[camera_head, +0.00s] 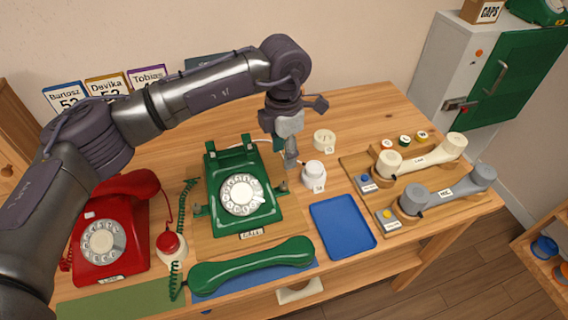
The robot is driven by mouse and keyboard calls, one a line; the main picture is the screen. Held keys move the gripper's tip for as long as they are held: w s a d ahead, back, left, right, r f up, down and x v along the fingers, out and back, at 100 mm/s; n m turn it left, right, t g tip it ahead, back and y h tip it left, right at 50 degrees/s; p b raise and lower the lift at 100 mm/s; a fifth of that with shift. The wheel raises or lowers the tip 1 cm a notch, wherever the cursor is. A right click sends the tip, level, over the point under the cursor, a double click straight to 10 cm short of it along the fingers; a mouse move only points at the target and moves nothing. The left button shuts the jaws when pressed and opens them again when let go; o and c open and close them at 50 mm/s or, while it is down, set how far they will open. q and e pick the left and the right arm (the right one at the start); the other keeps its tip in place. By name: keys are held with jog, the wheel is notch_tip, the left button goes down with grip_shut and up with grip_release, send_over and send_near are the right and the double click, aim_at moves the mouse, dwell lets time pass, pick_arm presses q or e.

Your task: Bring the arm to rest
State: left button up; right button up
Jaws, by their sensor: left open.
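My left arm (205,88) comes in from the left and arches over the wooden table (365,105). My left gripper (292,160) points down, open and with nothing seen between its fingers. It hangs between the green dial phone (228,200) and a small white round-topped object (314,175). Whether a fingertip touches either one I cannot tell. The green handset (250,266) lies off its phone, on a blue mat at the table's front. My right gripper is not in view.
A red phone (108,240) stands at left, its handset on top. A blue tray (343,227) is right of centre. Cream (428,157) and grey (450,191) handsets lie on a wooden board at right. A grey cabinet (455,60) with a green door stands behind.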

pick_arm(q)
jog(key=shift+r, duration=0.5)
